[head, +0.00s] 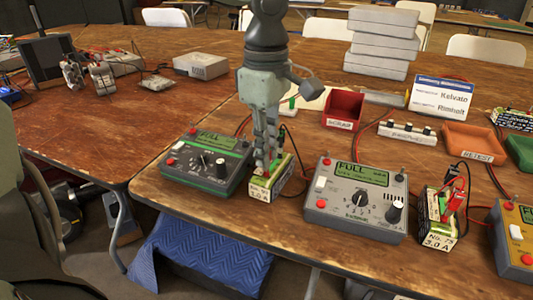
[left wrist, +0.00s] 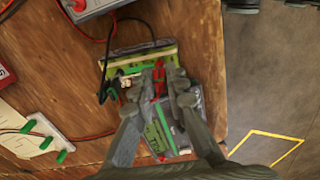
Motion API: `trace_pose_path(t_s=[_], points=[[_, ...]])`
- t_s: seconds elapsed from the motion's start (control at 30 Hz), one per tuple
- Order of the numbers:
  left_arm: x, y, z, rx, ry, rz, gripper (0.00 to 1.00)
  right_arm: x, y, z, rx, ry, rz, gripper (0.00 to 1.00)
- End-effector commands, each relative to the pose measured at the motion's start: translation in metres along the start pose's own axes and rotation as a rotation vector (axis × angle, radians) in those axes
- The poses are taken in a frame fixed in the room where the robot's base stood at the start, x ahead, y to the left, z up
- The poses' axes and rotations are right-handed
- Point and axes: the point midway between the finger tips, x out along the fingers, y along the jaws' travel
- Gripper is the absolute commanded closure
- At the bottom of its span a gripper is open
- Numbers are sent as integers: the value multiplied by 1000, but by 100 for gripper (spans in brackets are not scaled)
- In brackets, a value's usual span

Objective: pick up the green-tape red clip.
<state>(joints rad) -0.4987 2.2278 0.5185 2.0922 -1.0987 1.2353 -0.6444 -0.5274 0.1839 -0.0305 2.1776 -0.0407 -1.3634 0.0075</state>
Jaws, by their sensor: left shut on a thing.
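My left gripper (head: 266,166) points down over a battery pack (head: 268,186) between the green charger and the grey charger. In the left wrist view its fingers (left wrist: 168,76) are closed together on a red clip (left wrist: 159,84) at the pack's end (left wrist: 148,58). The fingers cover part of the clip, and I cannot clearly make out its tape. In the head view the clip is mostly hidden by the fingers. My right gripper is not in view.
A green-edged charger (head: 206,160) stands close left of the gripper, a grey charger (head: 356,198) close right. Another battery pack (head: 438,216) with red clips is further right. A red bin (head: 343,108) and a white rack (head: 408,133) stand behind. Loose cables cross the table.

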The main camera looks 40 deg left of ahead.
Motion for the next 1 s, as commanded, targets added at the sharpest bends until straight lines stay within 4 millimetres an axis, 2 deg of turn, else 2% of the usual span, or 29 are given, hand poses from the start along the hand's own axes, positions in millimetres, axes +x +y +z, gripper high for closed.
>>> trace_pose_path(t_s=[0.37, 0.47, 0.63, 1.0], points=[[-5, 1, 0, -1, 0, 2, 100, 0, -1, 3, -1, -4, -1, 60], [-13, 1, 0, -1, -1, 3, 100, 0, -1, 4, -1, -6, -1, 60], [-41, 1, 0, 0, 0, 6, 100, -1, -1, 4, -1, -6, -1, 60], [-88, -43, -64, 0, -7, 6, 100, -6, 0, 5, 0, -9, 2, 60]])
